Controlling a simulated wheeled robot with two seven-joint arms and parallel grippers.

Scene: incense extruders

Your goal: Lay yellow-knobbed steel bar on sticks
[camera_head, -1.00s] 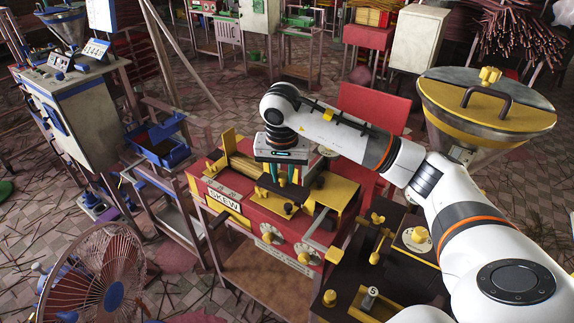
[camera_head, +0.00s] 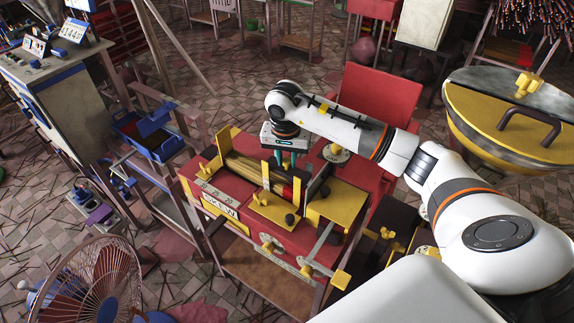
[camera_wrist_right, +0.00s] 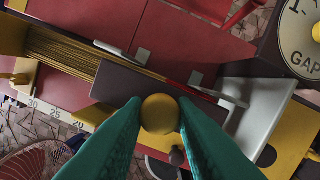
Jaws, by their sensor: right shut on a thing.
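My right gripper (camera_head: 286,160) is over the red machine. In the right wrist view, its teal fingers are shut on a round yellow knob (camera_wrist_right: 160,114). A dark, flat steel bar (camera_wrist_right: 118,84) shows beneath the knob. Thin tan sticks (camera_wrist_right: 62,50) lie side by side in the machine's channel, running up to and partly behind the bar. The sticks also show in the head view (camera_head: 243,168), left of my gripper. Whether the bar touches them I cannot tell. My left gripper is out of view.
The red machine (camera_head: 207,187) has yellow plates and knobs around the channel. A yellow block (camera_head: 343,203) stands right of the gripper. A dial (camera_wrist_right: 303,30) marked GAP is at the wrist view's right. A large hopper (camera_head: 515,120) is at the far right, a fan (camera_head: 85,285) at lower left.

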